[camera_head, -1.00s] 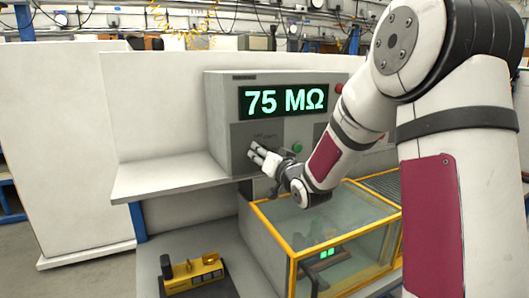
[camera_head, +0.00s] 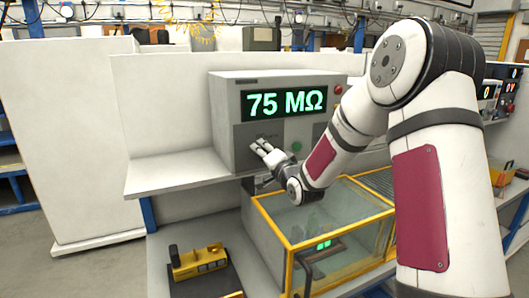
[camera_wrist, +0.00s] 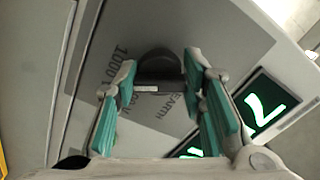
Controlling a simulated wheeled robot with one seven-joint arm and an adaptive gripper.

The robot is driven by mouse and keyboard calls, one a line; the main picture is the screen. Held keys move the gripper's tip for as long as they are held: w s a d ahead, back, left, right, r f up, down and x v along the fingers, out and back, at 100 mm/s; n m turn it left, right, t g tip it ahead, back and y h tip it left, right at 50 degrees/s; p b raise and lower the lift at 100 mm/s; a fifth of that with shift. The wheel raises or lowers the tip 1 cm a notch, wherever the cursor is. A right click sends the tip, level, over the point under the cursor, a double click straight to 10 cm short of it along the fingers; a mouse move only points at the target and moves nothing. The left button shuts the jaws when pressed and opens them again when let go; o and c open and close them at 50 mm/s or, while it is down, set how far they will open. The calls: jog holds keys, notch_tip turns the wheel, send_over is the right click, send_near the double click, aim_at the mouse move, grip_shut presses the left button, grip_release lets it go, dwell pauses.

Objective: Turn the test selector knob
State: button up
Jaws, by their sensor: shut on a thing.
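The tester (camera_head: 226,118) is a grey box with a green "75 MΩ" display (camera_head: 286,104). It stands on a pale shelf. My gripper (camera_head: 259,146) is at the lower left of its front face, and in this view it covers the knob. In the wrist view, the dark test selector knob (camera_wrist: 158,66) sits between the teal finger pads of my gripper (camera_wrist: 161,84). The gripper is shut on it. A pale mark shows on the knob's edge. Printing around it reads "1000 V" and "EARTH", with some letters hidden by the fingers.
A green button (camera_head: 296,146) and a red one (camera_head: 338,90) are on the tester's face. Below stands a clear box with a yellow frame (camera_head: 288,242). A yellow device (camera_head: 198,263) lies on a dark mat at lower left. White panels stand at left.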

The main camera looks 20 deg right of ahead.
dwell(0.4)
jog(key=o, duration=1.1)
jog(key=shift+d, duration=0.1)
jog(key=shift+o, duration=0.2)
jog(key=shift+s, duration=0.1)
jog(key=s, duration=1.1)
jog(key=shift+s+d, duration=0.15)
jog(key=shift+s, duration=0.25)
